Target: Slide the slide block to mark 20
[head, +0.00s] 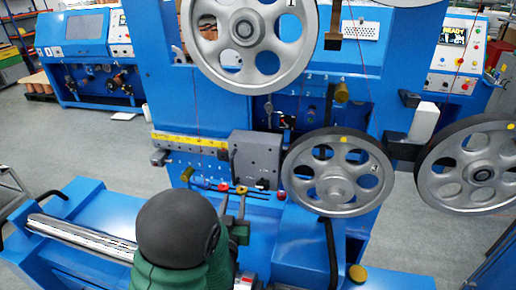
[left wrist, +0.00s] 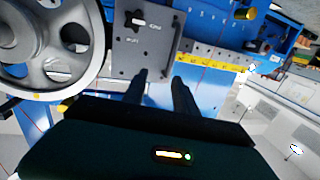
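The slide block (head: 255,158) is a grey metal block at the right end of the yellow scale (head: 188,141) on the blue machine. The scale's numbers are too small to read. In the left wrist view the slide block (left wrist: 146,38) shows a dark knob, and the scale (left wrist: 208,62) runs off to its right. My left gripper (head: 233,190) is below the block in the head view. In the left wrist view its two dark fingers (left wrist: 160,76) are apart, with nothing seen between them. Their tips overlap the block's lower edge; contact cannot be told. My right gripper is not in view.
A large grey pulley wheel (head: 337,173) stands close to the block's right side. Another wheel (head: 246,30) is above, and one more (head: 472,170) is at far right. Small coloured knobs (head: 202,185) line the panel below the scale. A metal roller (head: 82,238) lies at lower left.

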